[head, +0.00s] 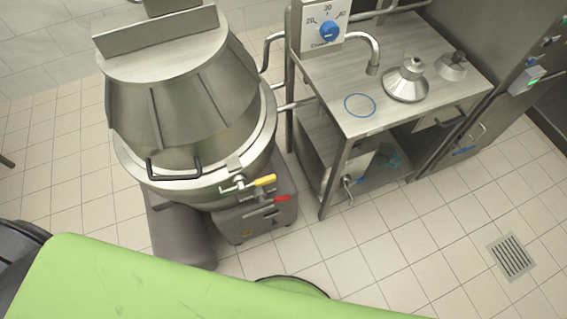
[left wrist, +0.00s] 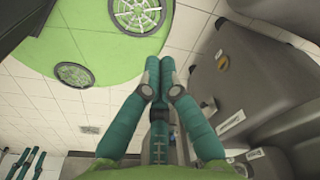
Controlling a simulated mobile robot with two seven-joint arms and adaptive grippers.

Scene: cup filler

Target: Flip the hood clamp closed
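The steel vessel (head: 190,198) stands at left in the head view under a conical hood (head: 185,100) that is down on its rim. The hood has a black handle (head: 174,170). The hood clamp (head: 236,184), a small metal fitting, sits at the front right rim beside a yellow handle (head: 265,180); its exact position is too small to tell. My left gripper (left wrist: 159,72) shows only in the left wrist view, its teal fingertips together with nothing between them, low near the grey housing. Slim teal parts at that view's lower left may be my right gripper; I cannot tell.
A grey machine housing (left wrist: 265,85) fills the right of the left wrist view. A red lever (head: 281,198) juts out below the yellow handle. A steel table (head: 395,62) with funnel-like parts (head: 405,82) stands at right. Tiled floor lies open at the front right, around a drain (head: 512,256).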

